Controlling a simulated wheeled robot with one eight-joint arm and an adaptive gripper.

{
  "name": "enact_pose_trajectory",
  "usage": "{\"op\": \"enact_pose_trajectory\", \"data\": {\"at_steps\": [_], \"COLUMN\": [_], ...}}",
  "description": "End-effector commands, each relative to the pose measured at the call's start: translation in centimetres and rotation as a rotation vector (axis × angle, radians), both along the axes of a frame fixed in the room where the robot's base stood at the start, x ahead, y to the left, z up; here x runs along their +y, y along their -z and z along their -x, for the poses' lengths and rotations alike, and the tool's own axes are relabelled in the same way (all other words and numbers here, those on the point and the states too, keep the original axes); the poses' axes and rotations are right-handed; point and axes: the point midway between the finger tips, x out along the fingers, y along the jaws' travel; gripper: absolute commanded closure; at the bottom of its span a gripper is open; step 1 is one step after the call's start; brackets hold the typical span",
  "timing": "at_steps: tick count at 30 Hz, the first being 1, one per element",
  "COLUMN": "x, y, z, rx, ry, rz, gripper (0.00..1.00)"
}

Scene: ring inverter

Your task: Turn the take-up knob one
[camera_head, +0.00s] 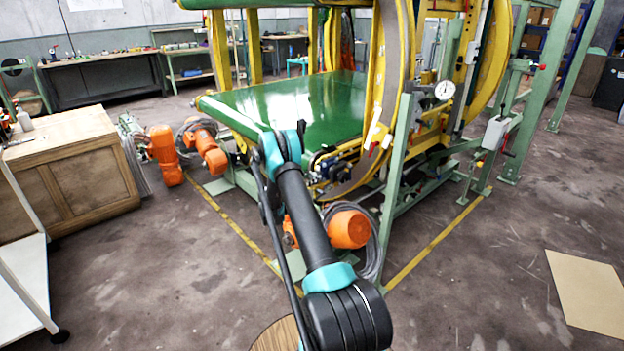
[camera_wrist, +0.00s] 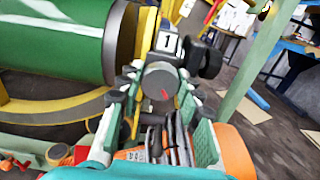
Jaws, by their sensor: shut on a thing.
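Take-up knob one (camera_wrist: 161,84) is a round grey knob with a red mark on its face, in the middle of the wrist view. A white plate with a "1" (camera_wrist: 170,43) stands just behind it. My gripper (camera_wrist: 157,88) has one finger on each side of the knob and is shut on it. In the head view my arm reaches to the front corner of the green conveyor bed (camera_head: 318,100). There I cannot clearly make out the gripper or the knob.
A black knob-like part (camera_wrist: 206,62) is close to the right of the label. A green roller (camera_wrist: 55,38) lies to the left. In the head view, a green post (camera_head: 396,165) stands right of my arm, and orange motors (camera_head: 348,229) sit low beside it.

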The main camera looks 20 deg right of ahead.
Motion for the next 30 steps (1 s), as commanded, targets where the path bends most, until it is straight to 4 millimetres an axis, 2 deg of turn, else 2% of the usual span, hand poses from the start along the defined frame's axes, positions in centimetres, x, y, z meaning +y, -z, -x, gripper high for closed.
{"op": "enact_pose_trajectory", "data": {"at_steps": [15, 30], "x": [0.16, 0.15], "y": [0.16, 0.17], "z": [0.05, 0.08], "rx": [0.442, 0.670], "ry": [-0.001, -0.001], "rz": [0.157, 0.240], "gripper": [0.94, 0.94]}}
